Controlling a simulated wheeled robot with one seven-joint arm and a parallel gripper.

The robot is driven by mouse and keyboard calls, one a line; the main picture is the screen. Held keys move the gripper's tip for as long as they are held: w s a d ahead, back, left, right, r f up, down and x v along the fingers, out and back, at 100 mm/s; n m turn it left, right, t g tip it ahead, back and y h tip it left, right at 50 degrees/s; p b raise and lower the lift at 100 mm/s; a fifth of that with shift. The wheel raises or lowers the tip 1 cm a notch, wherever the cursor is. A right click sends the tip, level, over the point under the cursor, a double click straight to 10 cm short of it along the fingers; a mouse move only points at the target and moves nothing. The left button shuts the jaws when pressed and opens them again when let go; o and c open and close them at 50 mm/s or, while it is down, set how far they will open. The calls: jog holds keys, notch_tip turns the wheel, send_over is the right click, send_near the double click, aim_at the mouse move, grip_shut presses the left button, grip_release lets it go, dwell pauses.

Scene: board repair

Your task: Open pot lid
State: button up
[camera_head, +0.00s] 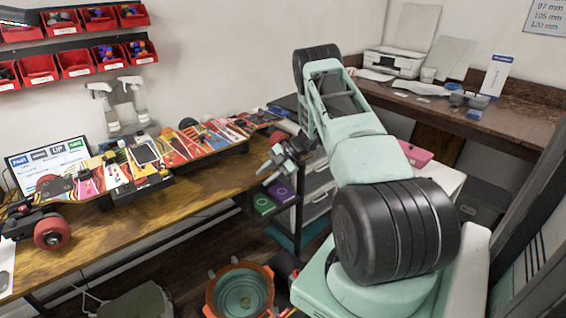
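A round pot-like vessel (212,290) with an orange rim and a teal inside or cover stands low down at the bottom centre, cut by the picture's lower edge. A small yellowish spot shows at its middle; I cannot tell whether this is a lid knob or something inside. My gripper (268,163) is well above and beyond the vessel, near the right end of the wooden workbench. It touches nothing that I can make out. Its fingers are small and seen at an angle, so their opening is unclear.
The wooden workbench (110,232) on the left holds skateboard decks and tools. Red bins (77,63) hang on the wall. A drawer cart (318,190) stands behind my arm. A brown counter (515,125) with a printer (395,62) is at the back right. A greenish stool seat (135,303) is left of the vessel.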

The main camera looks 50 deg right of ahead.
jog(key=v, duration=0.8)
jog(key=shift+d+r, duration=0.25)
jog(key=shift+r, duration=0.05)
jog(key=shift+s, duration=0.15)
